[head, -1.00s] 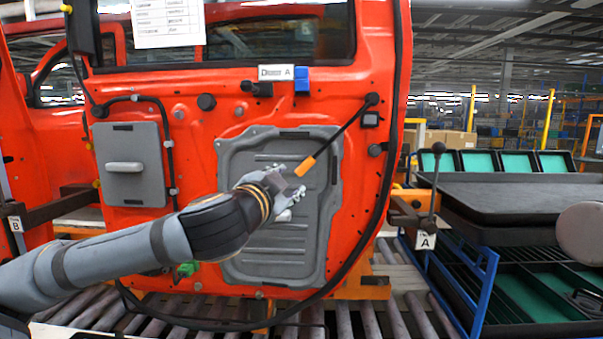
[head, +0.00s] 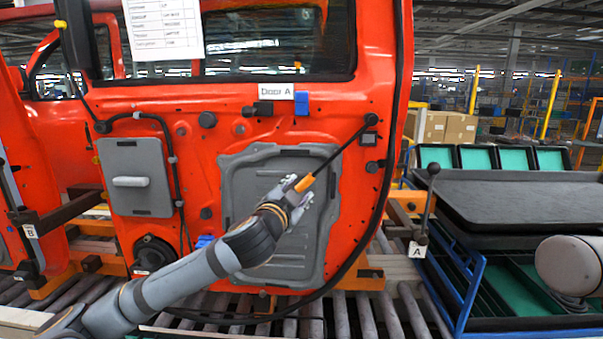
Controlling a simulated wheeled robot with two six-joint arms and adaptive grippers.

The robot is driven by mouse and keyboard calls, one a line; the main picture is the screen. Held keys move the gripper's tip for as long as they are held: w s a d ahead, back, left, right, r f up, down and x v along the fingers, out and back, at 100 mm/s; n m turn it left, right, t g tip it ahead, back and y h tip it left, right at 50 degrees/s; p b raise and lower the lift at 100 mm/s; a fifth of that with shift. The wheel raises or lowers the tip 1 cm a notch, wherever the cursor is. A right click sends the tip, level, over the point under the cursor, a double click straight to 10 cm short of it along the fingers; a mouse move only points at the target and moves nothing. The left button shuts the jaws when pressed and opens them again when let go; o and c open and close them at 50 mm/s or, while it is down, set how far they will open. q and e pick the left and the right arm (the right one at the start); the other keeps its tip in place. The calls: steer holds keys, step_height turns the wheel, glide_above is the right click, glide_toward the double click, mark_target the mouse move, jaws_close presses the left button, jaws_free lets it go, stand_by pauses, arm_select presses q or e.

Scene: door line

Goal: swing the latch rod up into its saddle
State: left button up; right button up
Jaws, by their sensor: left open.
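The latch rod (head: 338,152) is a thin black bar on the orange-red door. It slopes down and left from its pivot (head: 370,119) to an orange grip end (head: 305,183). A blue block (head: 301,103) and a small black bracket (head: 262,108) sit above and left of the rod; I cannot tell for sure which is the saddle. The rod is clear of both. My left gripper (head: 298,190) is open with its fingers at the orange end, seemingly on either side of it; contact cannot be told. My right gripper is not in view.
A grey ribbed panel (head: 250,200) lies behind my left arm. A black seal or cable runs down the door's right edge. A lever on a stand marked A (head: 431,205) and a rack of dark trays (head: 500,200) stand to the right. Rollers run below the door.

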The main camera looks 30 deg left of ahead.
mark_target(304, 185)
arm_select(q)
steer(key=shift+w+r+p, duration=0.15)
steer(key=shift+w+p, duration=0.15)
steer(key=shift+w, duration=0.1)
steer(key=shift+p+x, duration=0.35)
steer(key=shift+x, duration=0.4)
steer(key=shift+w+a+f, duration=0.15)
steer(key=shift+w+f, duration=0.05)
steer(key=shift+w, duration=0.25)
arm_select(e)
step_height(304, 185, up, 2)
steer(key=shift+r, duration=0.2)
arm_select(q)
jaws_close()
